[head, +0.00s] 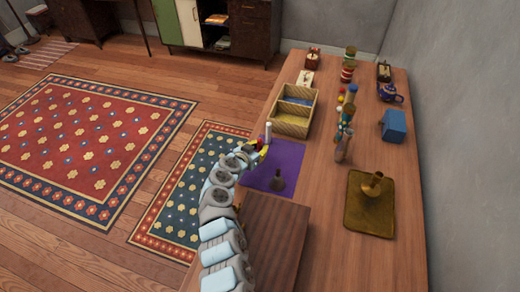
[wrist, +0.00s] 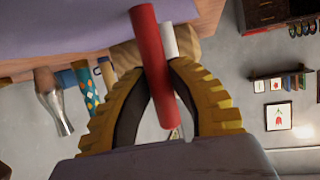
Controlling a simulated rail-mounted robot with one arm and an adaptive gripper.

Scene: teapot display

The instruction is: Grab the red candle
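The red candle (wrist: 150,50) is in the middle of the wrist view, slanted, between the yellow ribbed fingers of my gripper (wrist: 160,72). The fingers close in on it from both sides and appear to grip it. In the head view my gripper (head: 259,148) is at the left edge of the long table, by the purple cloth (head: 290,158). The red candle cannot be made out clearly there. A white candle (wrist: 168,40) is just behind the red one; it also shows in the head view (head: 268,131).
A dark candle holder (head: 277,181) stands on the purple cloth. A divided wicker box (head: 292,122) is behind my gripper.

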